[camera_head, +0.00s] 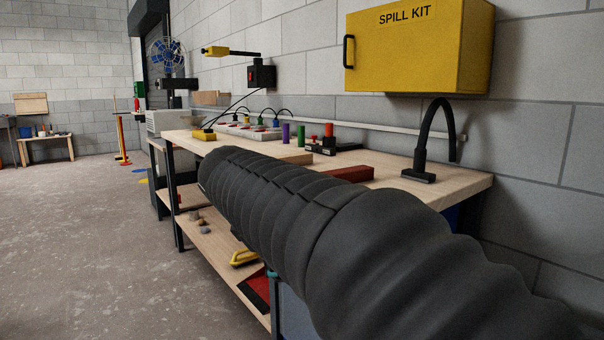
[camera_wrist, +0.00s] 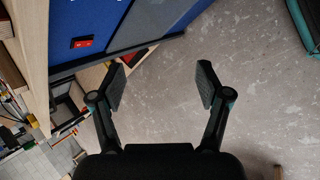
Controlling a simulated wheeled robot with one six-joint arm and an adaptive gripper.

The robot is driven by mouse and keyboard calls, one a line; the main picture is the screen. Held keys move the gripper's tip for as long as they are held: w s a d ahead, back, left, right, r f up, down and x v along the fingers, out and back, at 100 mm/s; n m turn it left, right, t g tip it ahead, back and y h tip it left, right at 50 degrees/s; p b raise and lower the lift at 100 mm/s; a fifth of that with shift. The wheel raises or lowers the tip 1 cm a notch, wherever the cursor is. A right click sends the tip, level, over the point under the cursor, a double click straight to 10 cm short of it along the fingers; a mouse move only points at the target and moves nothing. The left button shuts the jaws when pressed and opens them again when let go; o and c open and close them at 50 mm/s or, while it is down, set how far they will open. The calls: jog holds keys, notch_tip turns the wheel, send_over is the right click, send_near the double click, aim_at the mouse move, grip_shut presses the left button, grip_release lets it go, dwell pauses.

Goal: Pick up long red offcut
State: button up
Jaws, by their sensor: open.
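A long red block (camera_head: 346,174), which looks like the red offcut, lies flat on the wooden workbench (camera_head: 466,181) in the head view. My arm's dark ribbed sleeve hides its near left part. My gripper (camera_wrist: 162,86) shows in the wrist view, open and empty, with bare concrete floor between and beyond its fingers. The gripper does not show in the head view. The red block cannot be made out for sure in the wrist view, so its distance from the fingers cannot be told.
A black gooseneck lamp (camera_head: 419,174) stands at the bench's right end. Purple (camera_head: 286,134) and green (camera_head: 301,136) cylinders stand farther back. A yellow spill kit cabinet (camera_head: 418,55) hangs above. A blue panel (camera_wrist: 84,22) is left of my gripper. Open floor (camera_head: 85,240) lies left.

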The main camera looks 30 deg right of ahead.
jog(key=w+d+r+n+g+h+p, duration=0.2)
jog(key=w+d+r+n+g+h, duration=0.2)
jog(key=w+d+r+n+h, duration=0.7)
jog(key=m+y, duration=0.3)
jog(key=y, duration=0.1)
send_near(341, 171)
jog(key=b+x, duration=0.1)
jog(key=x, duration=0.3)
jog(key=shift+w+d+r, duration=0.1)
jog(key=shift+d, duration=0.2)
jog(key=shift+f+x, duration=0.2)
jog(key=shift+x, duration=2.5)
jog(key=shift+w+a, duration=0.1)
jog(key=c, duration=1.3)
